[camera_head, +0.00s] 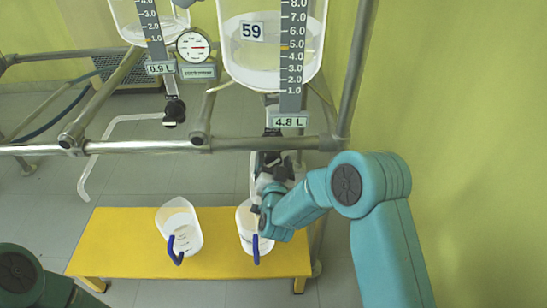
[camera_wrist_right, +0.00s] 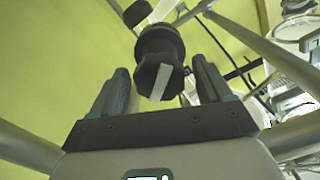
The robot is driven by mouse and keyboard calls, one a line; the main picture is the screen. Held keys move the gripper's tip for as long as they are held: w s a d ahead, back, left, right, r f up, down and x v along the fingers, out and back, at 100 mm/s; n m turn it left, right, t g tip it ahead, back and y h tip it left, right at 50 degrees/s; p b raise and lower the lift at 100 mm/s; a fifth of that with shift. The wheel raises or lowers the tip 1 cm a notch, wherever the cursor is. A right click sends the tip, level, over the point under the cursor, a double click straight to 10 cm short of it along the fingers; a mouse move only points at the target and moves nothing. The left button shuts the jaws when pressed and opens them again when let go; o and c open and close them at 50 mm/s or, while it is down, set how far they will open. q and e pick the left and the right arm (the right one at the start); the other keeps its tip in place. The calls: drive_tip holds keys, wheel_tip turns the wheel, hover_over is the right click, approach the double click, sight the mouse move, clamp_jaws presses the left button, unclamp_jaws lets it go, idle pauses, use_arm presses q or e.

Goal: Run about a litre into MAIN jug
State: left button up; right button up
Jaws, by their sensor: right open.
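A large glass vessel marked 59 (camera_head: 252,50) hangs at upper centre; its display (camera_head: 289,121) reads 4.8 L. Below its outlet, my right gripper (camera_head: 270,168) is raised at the valve. In the right wrist view, a black valve knob (camera_wrist_right: 160,62) with a pale stripe stands ahead, between the open fingers (camera_wrist_right: 162,85); gaps show on both sides. A white jug (camera_head: 247,222) with a blue handle stands under this outlet, partly hidden by my right arm. A second such jug (camera_head: 181,222) stands to its left. I cannot read MAIN on either. My left gripper is out of view.
A smaller vessel (camera_head: 133,22) at upper left has a display (camera_head: 160,69) reading 0.9 L and its own black valve (camera_head: 174,112). A round gauge (camera_head: 193,45) hangs between the vessels. A metal rail (camera_head: 120,147) crosses before them. Both jugs stand on a yellow bench (camera_head: 120,240).

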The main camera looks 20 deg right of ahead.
drive_tip(key=shift+x, duration=0.95)
drive_tip(key=c, duration=1)
drive_tip(key=n+b, duration=0.1)
drive_tip(key=n, duration=0.5)
drive_tip(key=shift+n, duration=0.3)
drive_tip(key=n, duration=0.3)
drive_tip(key=shift+a+n, duration=0.1)
drive_tip(key=shift+n, duration=2.5)
